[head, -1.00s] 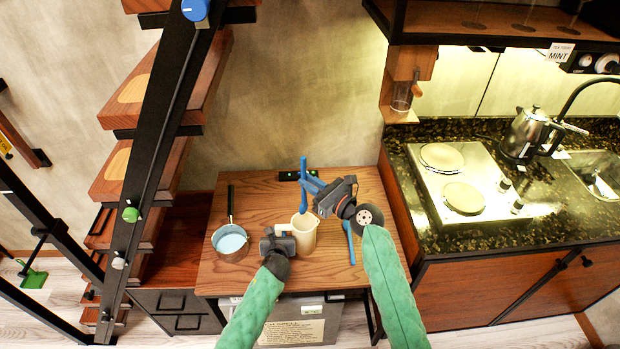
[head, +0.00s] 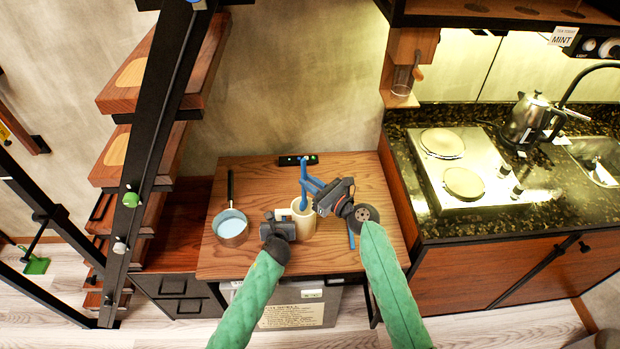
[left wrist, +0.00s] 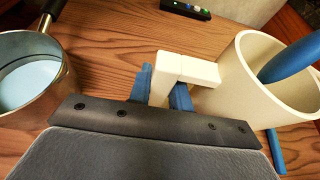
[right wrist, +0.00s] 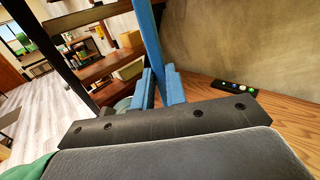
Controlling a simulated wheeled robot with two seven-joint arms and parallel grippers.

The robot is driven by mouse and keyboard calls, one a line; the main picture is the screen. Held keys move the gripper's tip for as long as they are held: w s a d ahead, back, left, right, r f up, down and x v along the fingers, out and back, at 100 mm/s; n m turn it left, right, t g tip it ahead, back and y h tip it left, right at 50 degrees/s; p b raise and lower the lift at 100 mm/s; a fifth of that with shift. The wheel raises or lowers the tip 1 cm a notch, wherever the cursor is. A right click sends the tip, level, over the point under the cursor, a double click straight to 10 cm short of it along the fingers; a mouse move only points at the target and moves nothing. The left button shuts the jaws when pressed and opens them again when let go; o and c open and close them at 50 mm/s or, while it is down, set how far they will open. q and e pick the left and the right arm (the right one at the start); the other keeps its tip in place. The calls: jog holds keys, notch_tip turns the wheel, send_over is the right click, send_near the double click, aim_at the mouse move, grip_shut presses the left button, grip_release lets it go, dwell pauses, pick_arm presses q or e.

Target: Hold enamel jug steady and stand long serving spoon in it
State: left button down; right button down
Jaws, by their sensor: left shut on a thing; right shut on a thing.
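The cream enamel jug (head: 304,225) stands upright on the wooden table. My left gripper (head: 282,217) is shut on the jug's handle (left wrist: 185,72), on the jug's left side. The blue long serving spoon (head: 303,168) is upright above the jug, held by my right gripper (head: 311,184), which is shut on its shaft. In the left wrist view, a blue end (left wrist: 292,58) of the spoon reaches inside the jug's mouth. I cannot tell whether it touches the bottom. In the right wrist view the shaft (right wrist: 150,35) rises from between the fingers.
A saucepan (head: 230,238) with pale blue inside stands left of the jug. A blue strip (head: 351,240) lies on the table to the right, partly hidden by my right gripper. A counter with a hob (head: 470,208) is at right.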

aim_at(305, 170)
jog(key=shift+f, duration=3)
jog(key=c, duration=1.3)
grip_release()
jog(key=shift+c, duration=0.2)
jog(key=shift+r, duration=5)
